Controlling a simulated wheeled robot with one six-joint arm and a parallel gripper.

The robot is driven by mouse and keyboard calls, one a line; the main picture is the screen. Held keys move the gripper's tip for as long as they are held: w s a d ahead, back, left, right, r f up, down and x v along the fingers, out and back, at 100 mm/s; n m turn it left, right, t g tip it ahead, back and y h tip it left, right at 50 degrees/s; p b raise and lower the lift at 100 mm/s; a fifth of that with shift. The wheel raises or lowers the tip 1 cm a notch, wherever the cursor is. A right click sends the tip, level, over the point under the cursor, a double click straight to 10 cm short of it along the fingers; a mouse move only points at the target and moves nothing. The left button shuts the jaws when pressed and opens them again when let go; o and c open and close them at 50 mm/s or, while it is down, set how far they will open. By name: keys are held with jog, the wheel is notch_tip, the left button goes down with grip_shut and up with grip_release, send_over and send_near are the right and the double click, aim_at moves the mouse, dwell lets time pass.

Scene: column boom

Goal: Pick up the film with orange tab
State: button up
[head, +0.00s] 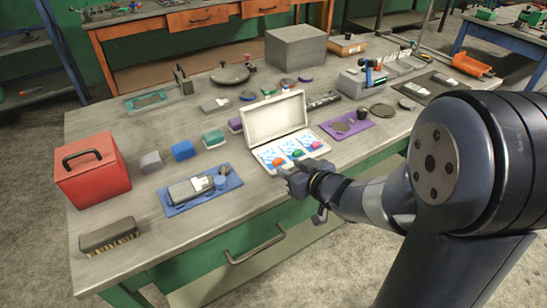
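An open white case (274,120) stands on the workbench with its lid raised at the back. In its tray lie blue-and-white patterned films side by side. The film with orange tab (270,154) is the leftmost one, its orange tab at the near end. Another film (291,146) has a green tab, and the rightmost film (309,137) has a magenta tab. My gripper (284,174) is at the case's near edge, just in front of the orange tab. Its fingers are small and dark here, so I cannot tell their opening or whether they touch anything.
A blue mat (229,172) with a dark device lies left of the case, and a purple mat (359,124) lies right. A red toolbox (92,171) and a brush (109,236) stand at the left. The bench's front strip (190,235) is clear.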

aim_at(277, 158)
jog(key=x, duration=0.3)
jog(key=r+x, duration=0.1)
jog(key=x, duration=0.1)
jog(key=shift+w+a+f+b, duration=0.25)
jog(key=shift+a+b, duration=0.1)
jog(key=shift+a, duration=0.1)
jog(key=shift+r, duration=0.1)
jog(key=c, duration=0.7)
